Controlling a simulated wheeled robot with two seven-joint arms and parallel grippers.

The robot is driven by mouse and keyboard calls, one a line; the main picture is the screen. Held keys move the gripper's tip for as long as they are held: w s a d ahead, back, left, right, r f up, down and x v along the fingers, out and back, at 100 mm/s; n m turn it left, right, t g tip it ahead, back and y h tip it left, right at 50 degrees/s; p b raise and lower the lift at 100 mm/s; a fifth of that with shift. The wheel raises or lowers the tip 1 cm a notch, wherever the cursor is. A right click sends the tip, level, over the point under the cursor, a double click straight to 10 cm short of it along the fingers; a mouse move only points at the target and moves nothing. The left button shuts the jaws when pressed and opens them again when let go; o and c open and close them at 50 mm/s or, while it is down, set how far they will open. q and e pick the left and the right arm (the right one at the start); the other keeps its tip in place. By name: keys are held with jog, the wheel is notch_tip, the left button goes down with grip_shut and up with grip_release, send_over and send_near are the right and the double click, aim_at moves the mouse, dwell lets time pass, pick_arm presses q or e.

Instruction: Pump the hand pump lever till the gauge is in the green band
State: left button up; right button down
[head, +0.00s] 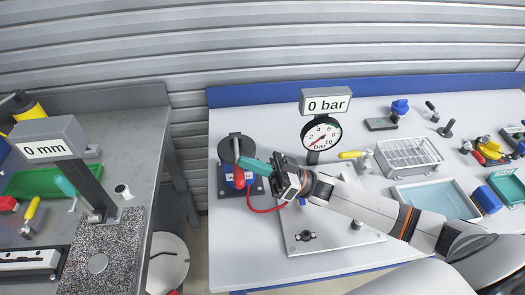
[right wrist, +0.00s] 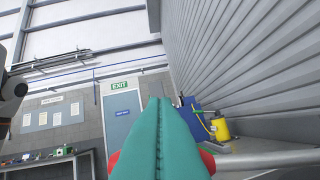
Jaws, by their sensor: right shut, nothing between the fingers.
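The hand pump (head: 229,186) stands at the left of the white bench, on a dark base. I cannot make out a green band on the dial. My right gripper (head: 248,164) is shut, its teal fingertips close to the right side of the lever; contact is unclear. In the right wrist view the teal fingers (right wrist: 160,140) are together, with red showing on both sides. My left gripper is not in view.
A red hose (head: 265,211) curves from the pump beneath my right gripper. A wire basket (head: 408,156) and a pale tray (head: 436,200) lie to the right. At left, another bench holds a 0 mm display (head: 47,142). A gap separates the benches.

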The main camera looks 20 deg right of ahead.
jog(key=shift+s+a+f, duration=0.1)
jog(key=shift+a+f, duration=0.05)
jog(key=shift+f, duration=0.45)
jog(key=shift+f, duration=0.1)
jog(key=f+n+b, duration=0.1)
jog(key=f+g+b, duration=0.1)
jog(key=b, duration=0.1)
jog(key=f+n+b, duration=0.1)
jog(key=f+b, duration=0.1)
jog(key=shift+s+n+g+y, duration=0.3)
jog(key=shift+s, duration=0.05)
notch_tip(320, 180, up, 10)
jog(key=b, duration=0.1)
dwell(0.5)
